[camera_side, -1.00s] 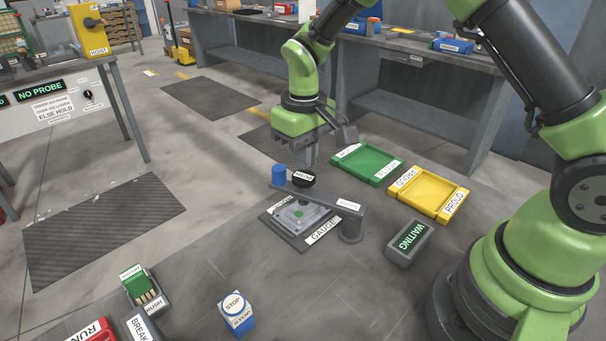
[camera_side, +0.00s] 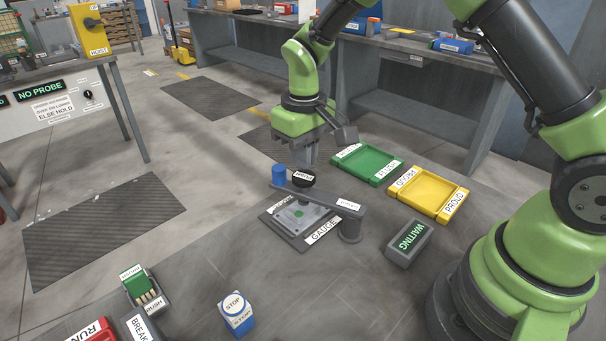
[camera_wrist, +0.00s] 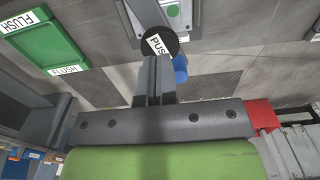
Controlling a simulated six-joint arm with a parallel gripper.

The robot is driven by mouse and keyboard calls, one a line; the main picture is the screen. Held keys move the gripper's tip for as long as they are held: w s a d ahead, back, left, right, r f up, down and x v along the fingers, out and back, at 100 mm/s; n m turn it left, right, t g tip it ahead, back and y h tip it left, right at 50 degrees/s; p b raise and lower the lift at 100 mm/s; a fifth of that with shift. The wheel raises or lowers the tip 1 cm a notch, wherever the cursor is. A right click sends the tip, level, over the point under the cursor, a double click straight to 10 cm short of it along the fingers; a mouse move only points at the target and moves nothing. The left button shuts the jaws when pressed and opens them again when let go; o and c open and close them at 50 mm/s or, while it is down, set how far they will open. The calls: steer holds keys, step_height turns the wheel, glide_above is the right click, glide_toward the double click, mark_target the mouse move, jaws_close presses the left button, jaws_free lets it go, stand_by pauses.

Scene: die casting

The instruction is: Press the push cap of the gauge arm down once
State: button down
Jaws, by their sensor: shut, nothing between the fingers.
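The push cap (camera_side: 303,180) is a black round cap with a white label on the free end of the grey gauge arm (camera_side: 325,196). The arm reaches from a post over the gauge (camera_side: 283,234), where a grey casting (camera_side: 311,217) with a green dot lies. My gripper (camera_side: 307,163) is shut and empty, pointing down just above and behind the cap. In the wrist view, my gripper's fingertips (camera_wrist: 154,62) overlap the near edge of the push cap (camera_wrist: 154,32). I cannot tell whether they touch it.
A blue knob (camera_side: 279,174) stands beside the cap on the arm. A green tray (camera_side: 367,165) and a yellow tray (camera_side: 428,195) lie to the right. A box reading WAITING (camera_side: 408,243) is in front of them. A blue STOP button (camera_side: 236,314) stands at the front.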

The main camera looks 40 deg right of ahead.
steer(key=shift+f, duration=1.8)
stand_by(0.5)
steer(key=shift+r, duration=4)
step_height(320, 180, up, 8)
steer(key=m+t, duration=0.1)
steer(key=t, duration=0.1)
glide_above(304, 176)
steer(key=s, duration=0.5)
steer(key=s+r+m+t+y, duration=0.1)
steer(key=s+r+t, duration=0.1)
steer(key=s, duration=0.6)
steer(key=s+r+m+t+y, duration=0.1)
steer(key=s+r+m+t, duration=0.1)
steer(key=s, duration=0.5)
step_height(304, 176, up, 2)
steer(key=shift+s+r+t, duration=0.15)
steer(key=shift+s+t, duration=0.2)
steer(key=shift+t, duration=0.25)
